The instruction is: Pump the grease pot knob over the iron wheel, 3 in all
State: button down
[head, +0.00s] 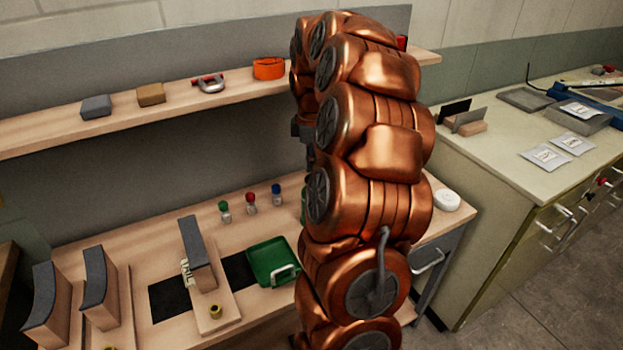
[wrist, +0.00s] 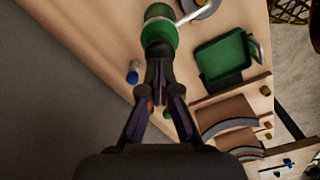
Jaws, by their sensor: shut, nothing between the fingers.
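The green grease pot (wrist: 160,34) is at the top of the wrist view, with a pale spout (wrist: 195,16) reaching right. A grey round part, seemingly the iron wheel (wrist: 207,8), lies under the spout end, cut by the picture's top edge. My gripper (wrist: 158,70) is shut and empty, its fingertips right at the pot's near side in the picture. I cannot tell whether they touch the knob.
A green tray (head: 262,263) sits beside the pot; it also shows in the wrist view (wrist: 222,58). Small bottles with green, red and blue (head: 277,195) caps stand behind. Curved blocks (head: 100,290) stand at left. A shelf (head: 190,105) runs above the bench.

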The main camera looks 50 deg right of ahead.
jog(key=shift+r, duration=0.1)
dwell(0.5)
jog(key=shift+r+p, duration=0.95)
jog(key=shift+r, duration=1.45)
